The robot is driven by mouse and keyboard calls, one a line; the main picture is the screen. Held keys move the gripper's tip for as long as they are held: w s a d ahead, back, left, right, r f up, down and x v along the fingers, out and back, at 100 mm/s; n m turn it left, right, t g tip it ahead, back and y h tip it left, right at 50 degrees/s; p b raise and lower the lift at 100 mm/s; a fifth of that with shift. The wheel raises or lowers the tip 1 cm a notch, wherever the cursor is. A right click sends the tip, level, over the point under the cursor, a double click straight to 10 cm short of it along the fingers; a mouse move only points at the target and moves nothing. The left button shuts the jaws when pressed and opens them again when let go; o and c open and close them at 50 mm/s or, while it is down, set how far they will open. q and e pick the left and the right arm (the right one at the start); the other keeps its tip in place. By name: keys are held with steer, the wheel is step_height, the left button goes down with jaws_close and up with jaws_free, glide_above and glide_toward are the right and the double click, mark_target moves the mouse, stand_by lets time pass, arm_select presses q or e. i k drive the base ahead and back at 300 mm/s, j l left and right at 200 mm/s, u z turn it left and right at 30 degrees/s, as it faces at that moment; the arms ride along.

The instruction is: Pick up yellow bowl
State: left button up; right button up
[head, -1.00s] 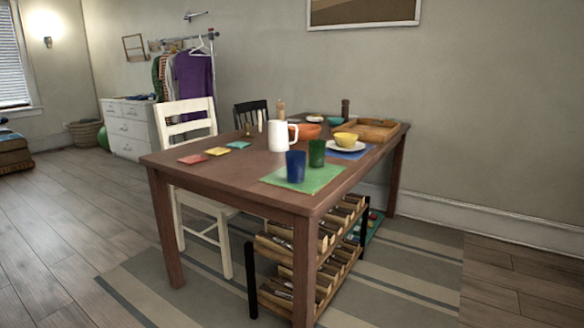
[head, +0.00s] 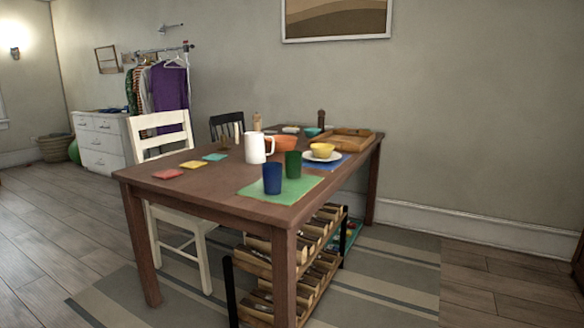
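The yellow bowl (head: 322,150) sits upright on a white plate (head: 331,158) on a blue placemat (head: 338,164). It is near the right edge of the brown table (head: 205,186), towards the far end. The green cup (head: 293,164) and the blue cup (head: 272,178) stand in front of it, on the near side. Neither of my grippers shows in the head view.
A white pitcher (head: 255,148), an orange bowl (head: 284,143) and a wooden tray (head: 343,139) are near the yellow bowl. A shoe rack (head: 262,262) stands under the table. A white chair (head: 160,140) is at the left side. Floor right of the table is clear.

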mark_target(319, 151)
steer(key=u, duration=0.2)
steer(key=i+l+u, duration=0.25)
steer(key=u, duration=0.15)
steer(key=i+l+u, duration=0.2)
steer(key=l+u, duration=0.25)
